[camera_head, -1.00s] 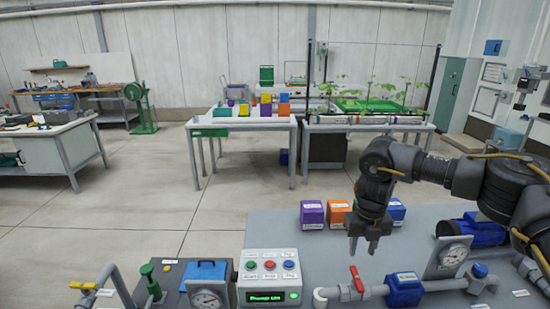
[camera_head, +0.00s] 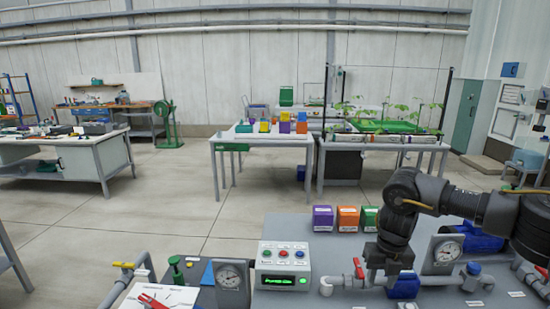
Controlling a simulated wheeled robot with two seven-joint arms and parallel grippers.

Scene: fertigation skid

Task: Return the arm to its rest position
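My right arm comes in from the right over the grey skid table (camera_head: 330,250). Its gripper (camera_head: 382,275) points down, with its two fingers apart and nothing seen between them. It hangs in front of the blue flow meter (camera_head: 403,290) on the pipe and partly hides it. The red valve handle (camera_head: 358,268) is just to its left; I cannot tell whether they touch. My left arm and gripper are not in view.
A gauge (camera_head: 446,252) and blue pump (camera_head: 480,240) are right. Open floor lies beyond.

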